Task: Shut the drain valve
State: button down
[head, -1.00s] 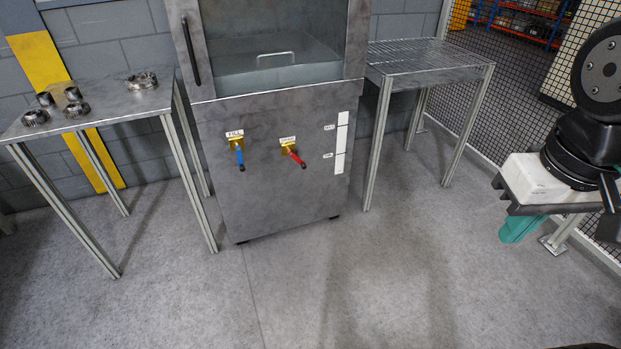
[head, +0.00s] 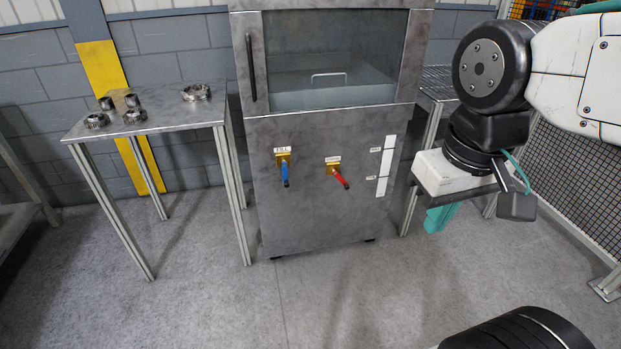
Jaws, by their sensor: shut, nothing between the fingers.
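The drain valve appears to be the one with the red lever (head: 341,178) on the lower front of a grey metal cabinet (head: 320,225). Its yellow body sits under a small label too small to read. The red lever slants down to the right. To its left is a second valve with a blue lever (head: 285,174), which hangs straight down under a label that seems to read FILL. My gripper (head: 440,219), with a white body and teal fingers, is to the right of the cabinet front, apart from both valves. It is shut and empty.
A metal table (head: 165,121) with several ring-shaped and gear-like parts stands left of the cabinet. A wire-topped table (head: 437,82) stands to the right, partly hidden by my arm. Mesh fencing (head: 570,170) runs along the right. The floor before the cabinet is clear.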

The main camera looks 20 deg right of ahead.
aim_at(336, 175)
jog(key=u, duration=0.05)
jog(key=i, duration=1.45)
jog(key=z, duration=0.75)
